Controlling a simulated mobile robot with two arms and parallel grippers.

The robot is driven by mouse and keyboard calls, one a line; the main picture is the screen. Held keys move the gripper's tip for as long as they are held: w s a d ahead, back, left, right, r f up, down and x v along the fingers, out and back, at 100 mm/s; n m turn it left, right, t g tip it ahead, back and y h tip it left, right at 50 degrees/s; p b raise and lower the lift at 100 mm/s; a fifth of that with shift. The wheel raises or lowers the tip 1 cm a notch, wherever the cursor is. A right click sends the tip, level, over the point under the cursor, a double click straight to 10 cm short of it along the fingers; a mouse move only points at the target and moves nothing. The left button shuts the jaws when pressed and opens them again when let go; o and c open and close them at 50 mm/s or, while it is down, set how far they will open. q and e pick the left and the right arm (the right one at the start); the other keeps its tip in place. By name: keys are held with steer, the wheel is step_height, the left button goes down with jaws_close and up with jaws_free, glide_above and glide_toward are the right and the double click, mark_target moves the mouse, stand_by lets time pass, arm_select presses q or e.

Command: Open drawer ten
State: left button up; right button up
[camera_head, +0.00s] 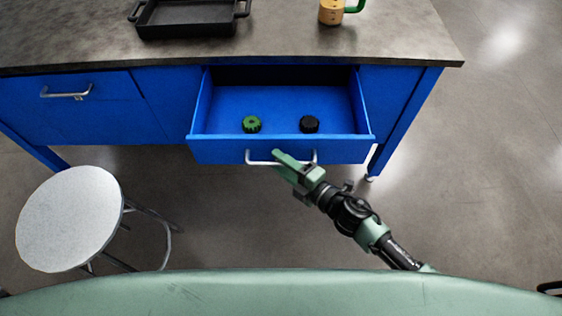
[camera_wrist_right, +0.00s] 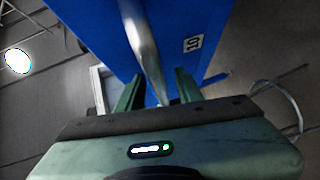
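The blue drawer (camera_head: 280,149) under the worktop is pulled well out, and its inside shows in the head view. Its front bears the label 10 (camera_wrist_right: 193,44) in the right wrist view. A silver bar handle (camera_head: 260,162) runs along the front, and the handle also shows in the right wrist view (camera_wrist_right: 142,45). My right gripper (camera_head: 283,158) is at the handle. Its two fingers (camera_wrist_right: 158,92) are apart, with the bar running between them and gaps at the sides. My left gripper is in neither view.
A green knob-like part (camera_head: 252,124) and a black one (camera_head: 309,124) lie in the drawer. A closed drawer with a handle (camera_head: 66,95) is at left. A round stool (camera_head: 70,218) stands front left. A black tray (camera_head: 188,18) and a mug (camera_head: 331,12) stand on the worktop.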

steer(key=v, duration=0.8)
steer(key=shift+b, duration=0.35)
